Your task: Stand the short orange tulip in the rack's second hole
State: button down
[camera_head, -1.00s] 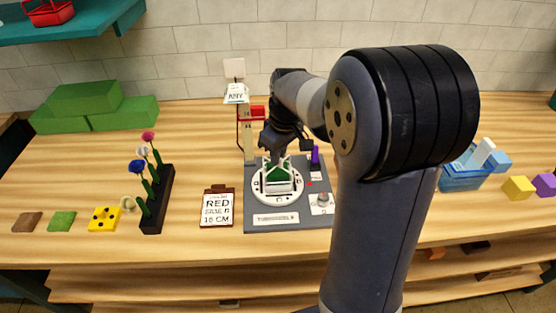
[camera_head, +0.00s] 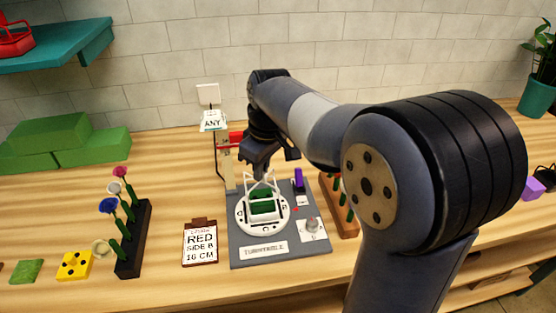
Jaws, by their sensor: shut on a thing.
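My gripper (camera_head: 262,168) points down over the turntable (camera_head: 243,218). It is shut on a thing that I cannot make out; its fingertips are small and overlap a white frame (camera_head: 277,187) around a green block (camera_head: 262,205). I cannot pick out a short orange tulip. A black rack (camera_head: 133,253) at the left holds several stems in a row, with cream, blue, white and pink heads. A brown rack (camera_head: 345,228) with green stems stands right of the turntable, partly hidden behind my arm, so its holes and flower heads are unclear.
A clipboard (camera_head: 200,243) reading "RED SIDE B 16 CM" lies between the black rack and turntable. A post with an "ANY" card (camera_head: 213,121) stands behind the turntable. A purple piece (camera_head: 299,180) and a knob (camera_head: 312,226) sit on its base. Green blocks (camera_head: 50,135) lie back left.

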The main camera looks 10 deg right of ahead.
jog(key=shift+f+b, duration=1.65)
jog(key=shift+f, duration=0.65)
jog(key=shift+f+p, duration=0.1)
jog(key=shift+p, duration=0.35)
dwell(0.9)
jog(key=c, duration=1.5)
grip_release()
jog(key=shift+o, duration=0.6)
jog(key=o, duration=0.4)
